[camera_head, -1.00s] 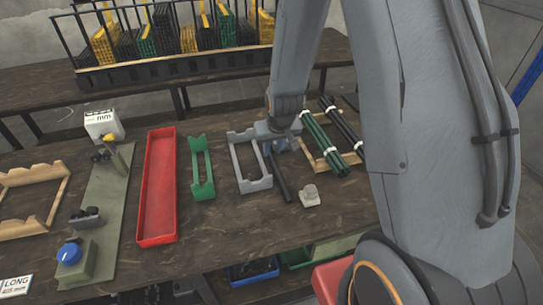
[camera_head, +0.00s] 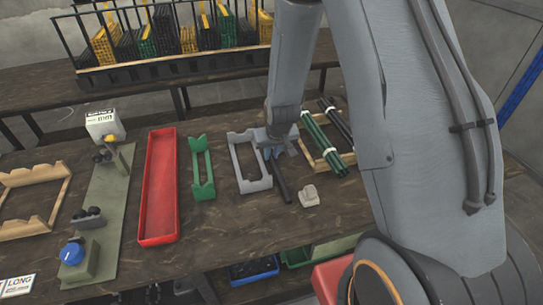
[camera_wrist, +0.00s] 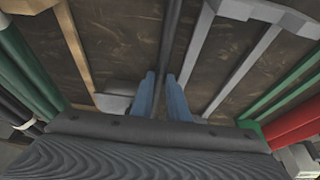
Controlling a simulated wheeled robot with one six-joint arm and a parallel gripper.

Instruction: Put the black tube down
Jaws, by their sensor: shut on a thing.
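The black tube (camera_head: 282,183) sits between the grey cradle (camera_head: 234,162) and the wooden rack on the right. It is close to the dark table top; I cannot tell whether it touches it. My gripper (camera_head: 272,152) is over the tube's far part and shut on it, hiding that part. In the wrist view the tube (camera_wrist: 171,35) runs away from between the two blue fingers of my gripper (camera_wrist: 163,80). The grey cradle also shows right of the tube in the wrist view (camera_wrist: 240,72).
A small light grey block (camera_head: 309,195) stands just right of the tube's near end. The wooden rack (camera_head: 316,141) holds green and black tubes. A green cradle (camera_head: 203,170) and a red tray (camera_head: 158,190) stand to the left. The table's front strip is clear.

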